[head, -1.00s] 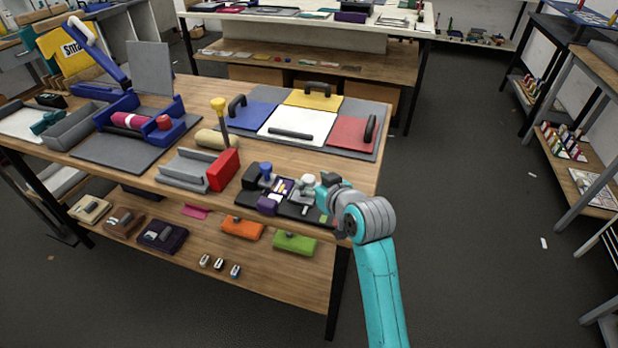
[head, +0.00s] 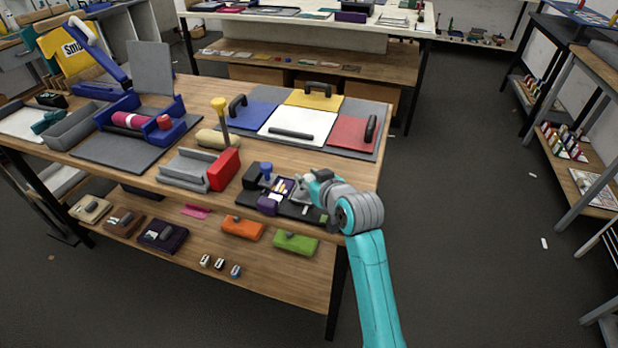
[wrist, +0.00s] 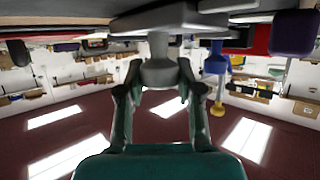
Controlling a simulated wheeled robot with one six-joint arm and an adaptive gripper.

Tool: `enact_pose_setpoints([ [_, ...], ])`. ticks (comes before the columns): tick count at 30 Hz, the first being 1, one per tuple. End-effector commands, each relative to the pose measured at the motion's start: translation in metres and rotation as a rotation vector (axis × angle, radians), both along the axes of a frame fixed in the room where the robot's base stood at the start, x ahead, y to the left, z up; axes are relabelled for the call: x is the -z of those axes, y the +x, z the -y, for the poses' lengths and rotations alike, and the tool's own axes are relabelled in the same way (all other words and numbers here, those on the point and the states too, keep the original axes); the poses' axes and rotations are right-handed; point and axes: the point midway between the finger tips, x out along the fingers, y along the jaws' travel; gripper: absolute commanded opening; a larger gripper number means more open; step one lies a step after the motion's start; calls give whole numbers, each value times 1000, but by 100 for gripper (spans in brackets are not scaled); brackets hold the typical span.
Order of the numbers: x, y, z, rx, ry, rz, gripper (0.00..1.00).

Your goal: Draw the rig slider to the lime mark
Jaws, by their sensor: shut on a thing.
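The rig (head: 318,214) is a dark base near the front right of the wooden table, with a black block, a blue knob (head: 266,168) and a purple block (head: 267,205) at its left. The slider is light grey, with a round grey knob (wrist: 160,72) in the wrist view. My gripper (wrist: 160,80) is shut on this knob, one finger on each side. In the head view my gripper (head: 309,183) is over the rig's right half and hides part of the slider. I cannot clearly make out the lime mark.
A red block on a grey tray (head: 184,170) stands left of the rig. Behind it lies a grey board with blue, yellow, white and red handled panels (head: 352,132). A yellow-topped post (head: 219,104) rises between them.

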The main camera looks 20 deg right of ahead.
Motion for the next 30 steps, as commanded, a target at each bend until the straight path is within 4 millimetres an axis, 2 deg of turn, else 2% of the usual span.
enact_pose_setpoints([
  [2,0,-1,2,1,0,-1,0],
  [12,1,-29,41,3,-1,-2,0],
  [22,1,-31,42,0,0,-2,0],
  [23,1,-31,42,0,0,-2,42],
  [24,1,-31,42,0,0,-2,52],
  [25,1,-31,42,0,0,-2,60],
  [30,0,-31,42,0,0,-1,61],
])
